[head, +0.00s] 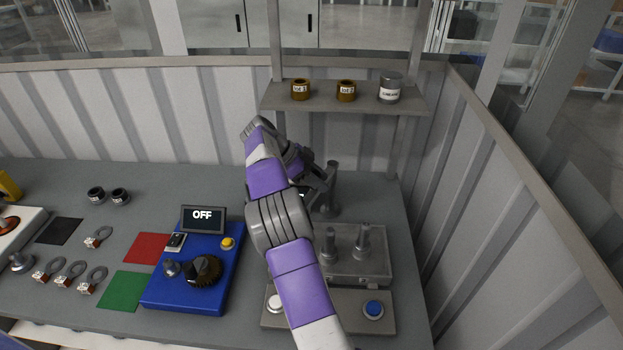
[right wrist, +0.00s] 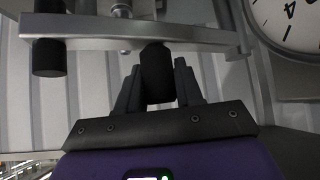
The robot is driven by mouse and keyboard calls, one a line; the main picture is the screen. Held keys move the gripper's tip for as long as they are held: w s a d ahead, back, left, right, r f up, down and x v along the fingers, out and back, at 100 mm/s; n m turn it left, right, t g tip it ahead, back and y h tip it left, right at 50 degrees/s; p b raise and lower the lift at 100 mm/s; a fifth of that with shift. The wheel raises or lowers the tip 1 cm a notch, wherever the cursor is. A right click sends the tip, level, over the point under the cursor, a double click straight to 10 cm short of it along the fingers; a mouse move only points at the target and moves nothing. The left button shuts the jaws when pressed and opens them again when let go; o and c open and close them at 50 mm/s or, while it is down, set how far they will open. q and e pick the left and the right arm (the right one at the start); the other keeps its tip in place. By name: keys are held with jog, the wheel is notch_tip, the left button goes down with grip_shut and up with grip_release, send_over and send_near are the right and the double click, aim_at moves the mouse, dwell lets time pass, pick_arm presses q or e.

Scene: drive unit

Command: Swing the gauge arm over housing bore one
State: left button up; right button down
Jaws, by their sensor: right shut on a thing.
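My right gripper (head: 318,180) is at the back of the bench, beside a dark upright post (head: 331,185); my own arm partly hides it. In the right wrist view the gripper (right wrist: 158,88) is shut on a dark cylindrical handle (right wrist: 157,72) that hangs under a grey bar, the gauge arm (right wrist: 105,44). A second dark cylinder (right wrist: 48,58) hangs from the bar's left part. A dial face (right wrist: 296,20) shows at the upper right. In front of the post stands a grey metal block (head: 362,262) with two upright metal pieces. I cannot make out the bores. My left gripper is out of view.
A grey panel (head: 345,322) with white and blue buttons lies before the block. A blue unit (head: 190,292) with an OFF screen (head: 203,217) stands to the left. A shelf (head: 350,105) with jars overhangs the back; a ribbed wall (head: 480,190) closes the right.

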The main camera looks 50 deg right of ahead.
jog(key=shift+w+a, duration=0.2)
jog(key=c, duration=1.1)
grip_release()
jog(key=shift+o, duration=1.4)
jog(key=shift+a+r, duration=0.1)
jog(key=shift+a, duration=0.15)
jog(key=shift+d, duration=0.2)
jog(key=p+v, duration=0.2)
jog(key=v, duration=0.5)
jog(key=shift+w+a+r+p, duration=0.15)
jog(key=shift+w+a+p, duration=0.05)
jog(key=shift+p, duration=0.2)
